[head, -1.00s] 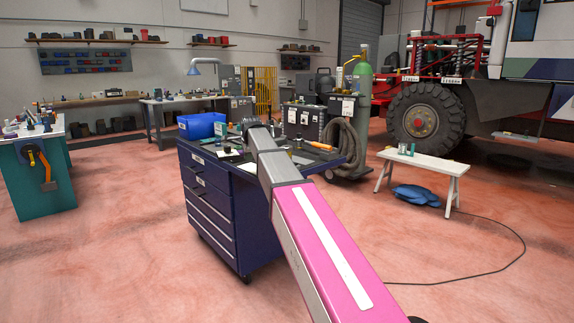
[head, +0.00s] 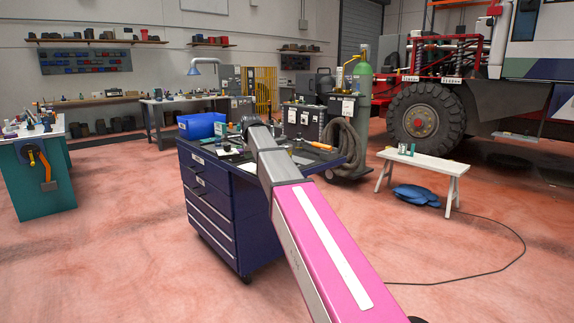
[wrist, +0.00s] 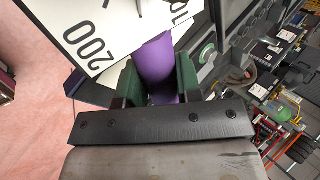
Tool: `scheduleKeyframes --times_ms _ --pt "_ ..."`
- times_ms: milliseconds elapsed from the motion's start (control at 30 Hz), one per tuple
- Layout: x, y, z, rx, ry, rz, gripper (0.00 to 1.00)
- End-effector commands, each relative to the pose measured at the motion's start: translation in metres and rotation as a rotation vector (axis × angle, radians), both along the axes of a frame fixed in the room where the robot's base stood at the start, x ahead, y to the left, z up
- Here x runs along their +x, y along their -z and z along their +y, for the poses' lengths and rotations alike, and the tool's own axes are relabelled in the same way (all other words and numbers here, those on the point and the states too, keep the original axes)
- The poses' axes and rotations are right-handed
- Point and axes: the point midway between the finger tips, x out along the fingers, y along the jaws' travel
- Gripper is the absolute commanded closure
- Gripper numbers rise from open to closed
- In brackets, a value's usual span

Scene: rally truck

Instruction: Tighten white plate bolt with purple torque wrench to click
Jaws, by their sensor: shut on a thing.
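In the wrist view my gripper (wrist: 159,80) is shut on a purple cylindrical handle (wrist: 156,52), which sits between its two green finger pads. This looks like the purple torque wrench; its far end is hidden. In the head view my pink arm reaches over the dark blue tool cart (head: 215,205), and the arm hides most of my gripper and the wrench.
A blue bin (head: 202,125) and several small tools crowd the cart top. A white bench (head: 425,163) stands to the right, a teal workbench (head: 45,180) to the left. A red truck (head: 450,75) is at the back right. Floor around the cart is open.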

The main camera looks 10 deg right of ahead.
Motion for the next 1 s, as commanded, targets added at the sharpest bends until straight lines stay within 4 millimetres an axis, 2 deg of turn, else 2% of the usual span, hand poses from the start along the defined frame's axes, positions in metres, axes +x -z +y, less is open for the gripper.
scheduleKeyframes --times_ms 1000 --pt "0.001 -0.018 0.0 -0.001 0.0 -0.002 1.0"
